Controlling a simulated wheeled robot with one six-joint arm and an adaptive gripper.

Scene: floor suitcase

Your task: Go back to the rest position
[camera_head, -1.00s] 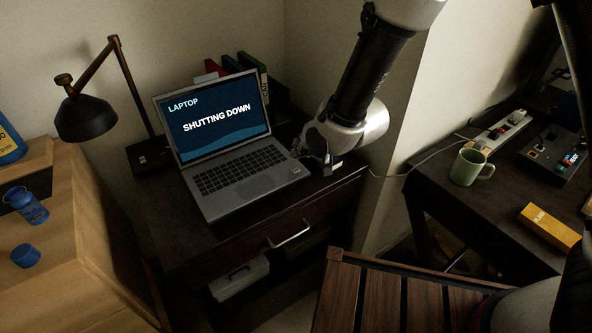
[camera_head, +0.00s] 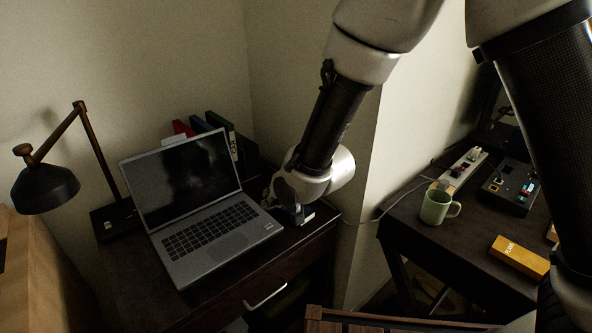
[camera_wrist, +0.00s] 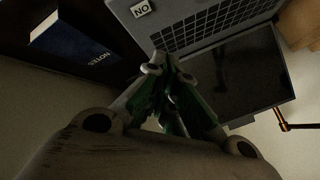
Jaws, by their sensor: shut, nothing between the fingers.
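My gripper shows in the wrist view (camera_wrist: 168,62) with its fingertips together and nothing between them. It is close to the keyboard side of the laptop. In the head view my arm reaches down to the right of the laptop (camera_head: 205,205), and my wrist hides most of the gripper. The laptop stands open on the dark desk, its screen black. It also shows in the wrist view (camera_wrist: 250,75), with a "NO" label by the keyboard.
A desk lamp (camera_head: 48,186) stands left of the laptop, and upright books (camera_head: 222,130) stand behind it. A green mug (camera_head: 436,207), a yellow box (camera_head: 519,257), a power strip (camera_head: 463,168) and a dark device (camera_head: 510,188) are on the right table.

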